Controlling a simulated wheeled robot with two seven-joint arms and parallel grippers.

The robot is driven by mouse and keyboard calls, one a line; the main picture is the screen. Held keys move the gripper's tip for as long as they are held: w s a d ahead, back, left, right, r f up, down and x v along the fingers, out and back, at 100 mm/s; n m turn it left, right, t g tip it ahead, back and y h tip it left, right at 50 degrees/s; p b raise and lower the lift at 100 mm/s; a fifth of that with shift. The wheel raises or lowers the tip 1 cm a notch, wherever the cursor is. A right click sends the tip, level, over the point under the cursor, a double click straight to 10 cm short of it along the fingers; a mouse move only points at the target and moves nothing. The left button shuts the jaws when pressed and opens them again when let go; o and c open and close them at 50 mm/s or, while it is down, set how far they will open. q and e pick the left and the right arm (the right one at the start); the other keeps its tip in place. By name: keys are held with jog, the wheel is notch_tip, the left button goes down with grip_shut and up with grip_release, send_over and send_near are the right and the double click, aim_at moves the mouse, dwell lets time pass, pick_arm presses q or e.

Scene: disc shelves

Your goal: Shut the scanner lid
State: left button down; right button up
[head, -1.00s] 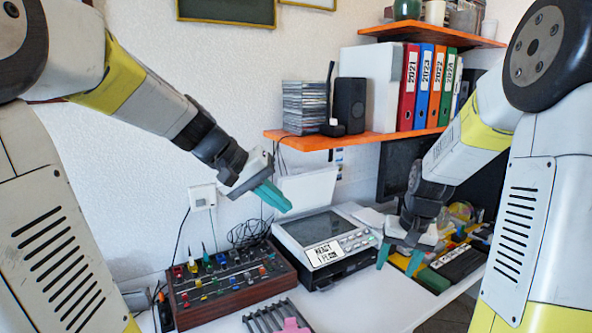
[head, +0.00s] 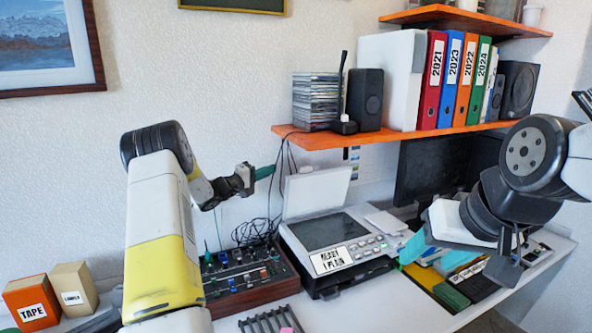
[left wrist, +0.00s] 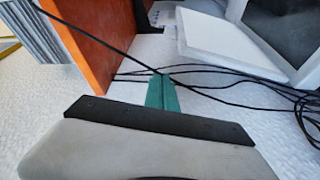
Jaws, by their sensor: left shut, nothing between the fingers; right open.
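The scanner (head: 335,232) stands on the white desk with its dark glass exposed and a "READY 1 PLAIN" label on its front. Its white lid (head: 317,192) stands open, upright at the back near the wall. The lid also shows in the left wrist view (left wrist: 208,40). My left gripper (head: 266,172) is shut and empty, just left of the lid's top edge and apart from it. Its teal fingers (left wrist: 162,92) show close to black cables in the left wrist view. My right gripper (head: 432,256) is open, right of the scanner; my wrist partly hides it.
An orange shelf (head: 330,139) with binders, a speaker and disc cases hangs above the lid; its edge (left wrist: 82,52) is near my left fingers. Cables (head: 256,232) hang on the wall. A mixer-like panel (head: 240,280) stands left of the scanner. Desk in front is partly clear.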

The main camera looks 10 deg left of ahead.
aim_at(294, 176)
pick_arm(q)
jog(key=x, duration=0.9)
jog(key=shift+w+d, duration=0.15)
jog(key=shift+d, duration=0.25)
jog(key=shift+s+d+f, duration=0.15)
jog(key=shift+s+d, duration=0.15)
jog(key=shift+s, duration=0.25)
jog(key=shift+s+d+f, duration=0.2)
jog(key=shift+s+d, duration=0.1)
jog(key=shift+s, duration=0.25)
jog(key=shift+s+d+f, duration=0.15)
jog(key=shift+s+d, duration=0.15)
jog(key=shift+s, duration=0.3)
